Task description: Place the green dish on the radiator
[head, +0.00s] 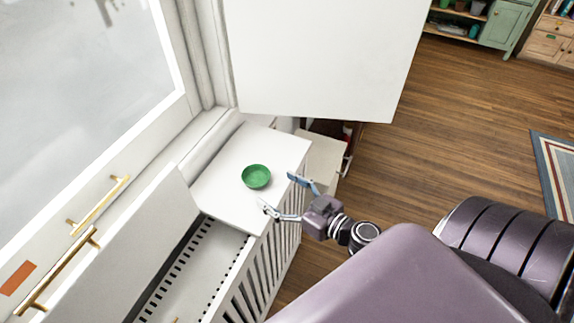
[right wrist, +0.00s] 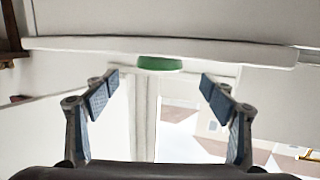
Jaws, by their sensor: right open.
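The green dish (head: 256,177) is a small round bowl. It sits upright on the flat white top of the slatted radiator cover (head: 218,190), near its far end. My right gripper (head: 279,192) is open and empty, just right of the dish, with its fingers spread toward it and apart from it. In the right wrist view the dish (right wrist: 160,63) shows between and beyond the open fingers (right wrist: 157,85), against the edge of the white slab. My left gripper is not in view.
A window with gold handles (head: 98,205) runs along the left. A large white panel (head: 320,55) stands beyond the radiator top. A slotted white section (head: 190,275) lies nearer. Open wooden floor (head: 460,110) is at the right, with a striped rug (head: 553,165).

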